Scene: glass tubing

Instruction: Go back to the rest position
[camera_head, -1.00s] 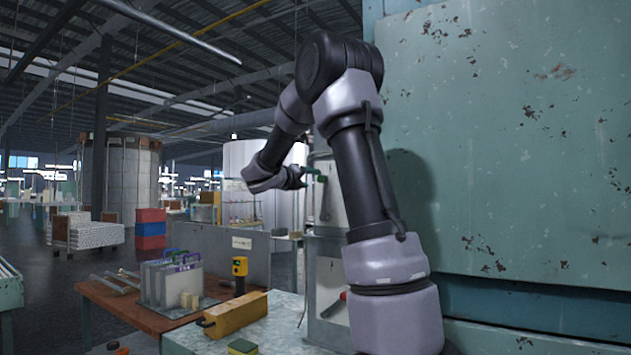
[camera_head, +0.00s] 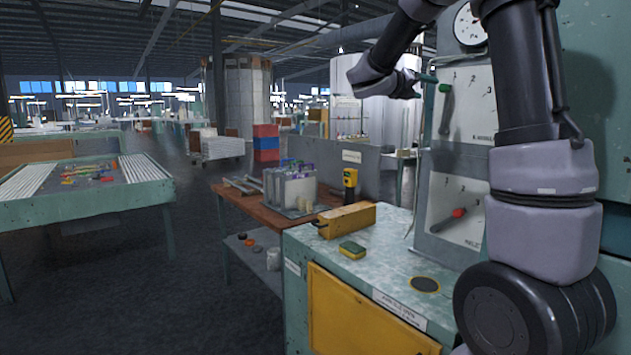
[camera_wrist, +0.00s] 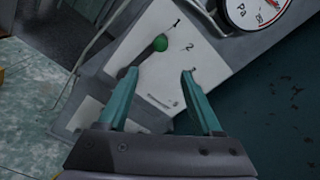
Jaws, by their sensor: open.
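My gripper (camera_wrist: 157,95) is open and empty in the wrist view, its two teal fingers spread in front of a tilted-looking panel. A green-knobbed lever (camera_wrist: 160,43) shows beyond the fingertips, near the marks 1 and 2, apart from them in the picture. In the head view my arm is folded at the right, and the gripper end (camera_head: 428,84) appears beside the green-knobbed lever (camera_head: 445,88) on the upper panel. From that view I cannot tell the exact gap between them.
A lower panel carries a red-knobbed lever (camera_head: 459,213). The bench (camera_head: 385,262) holds a yellow box (camera_head: 346,220) and a sponge (camera_head: 352,250). A round gauge (camera_head: 470,25) sits above the panels. A brown table (camera_head: 262,212) and a green table (camera_head: 95,215) stand left, with open floor between.

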